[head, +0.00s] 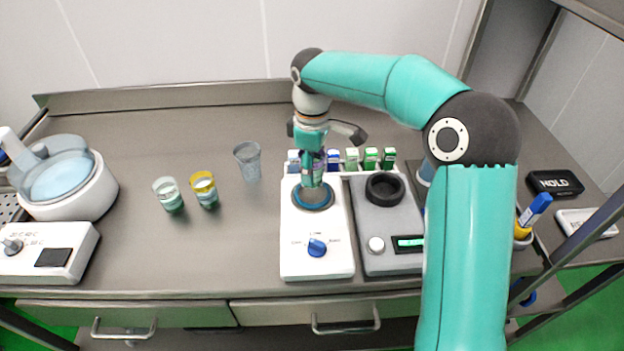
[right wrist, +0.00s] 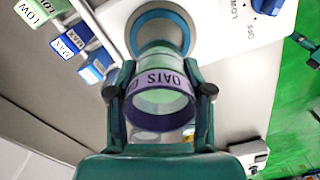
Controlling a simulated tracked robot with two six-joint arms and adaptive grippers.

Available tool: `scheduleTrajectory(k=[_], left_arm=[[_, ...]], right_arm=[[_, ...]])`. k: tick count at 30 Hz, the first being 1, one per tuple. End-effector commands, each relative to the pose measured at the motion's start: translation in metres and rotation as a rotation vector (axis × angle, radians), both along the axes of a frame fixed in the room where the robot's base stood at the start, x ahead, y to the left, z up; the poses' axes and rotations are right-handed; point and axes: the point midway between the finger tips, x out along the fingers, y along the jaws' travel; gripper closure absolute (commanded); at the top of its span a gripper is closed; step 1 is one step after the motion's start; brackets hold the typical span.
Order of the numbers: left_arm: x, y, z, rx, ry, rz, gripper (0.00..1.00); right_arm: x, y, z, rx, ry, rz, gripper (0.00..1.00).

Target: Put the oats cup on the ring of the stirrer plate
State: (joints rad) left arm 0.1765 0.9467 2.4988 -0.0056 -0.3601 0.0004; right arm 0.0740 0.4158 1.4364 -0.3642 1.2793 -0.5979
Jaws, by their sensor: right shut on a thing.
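The oats cup, clear with a purple band lettered OATS (right wrist: 160,82), is between the fingers of my right gripper (right wrist: 160,92) in the right wrist view. The right gripper (head: 312,150) is shut on it, and in the head view it partly hides the cup (head: 312,178). The white stirrer plate (head: 316,240) has a blue ring (head: 314,205) on top; the ring also shows in the right wrist view (right wrist: 138,32). The cup's lower end is over the ring's middle. I cannot tell whether it touches. My left gripper is not in view.
A grey device (head: 390,235) with a black round holder (head: 384,188) stands right of the plate. Behind is a rack of coloured small blocks (head: 352,159).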

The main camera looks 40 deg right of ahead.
Motion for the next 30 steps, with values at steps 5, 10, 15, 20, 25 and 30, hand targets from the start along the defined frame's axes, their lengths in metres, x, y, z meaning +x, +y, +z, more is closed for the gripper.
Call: scheduleTrajectory(k=[5, 10, 15, 20, 25, 30], left_arm=[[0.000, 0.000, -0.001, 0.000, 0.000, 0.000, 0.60], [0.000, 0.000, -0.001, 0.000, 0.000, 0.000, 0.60], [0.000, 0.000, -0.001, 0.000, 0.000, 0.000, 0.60], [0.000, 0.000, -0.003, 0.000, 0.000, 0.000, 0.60], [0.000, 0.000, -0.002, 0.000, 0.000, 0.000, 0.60], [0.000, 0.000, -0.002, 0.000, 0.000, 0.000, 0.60]], right_arm=[[-0.001, -0.001, -0.026, -0.001, 0.004, -0.001, 0.92], [-0.001, -0.001, -0.039, 0.000, 0.002, -0.001, 0.92], [-0.001, -0.001, -0.039, -0.001, 0.001, -0.001, 0.92], [-0.001, -0.001, -0.042, 0.000, 0.002, -0.001, 0.48], [-0.001, -0.001, -0.041, 0.000, 0.002, 0.000, 0.24], [-0.001, 0.000, -0.041, 0.000, 0.002, 0.000, 0.24]])
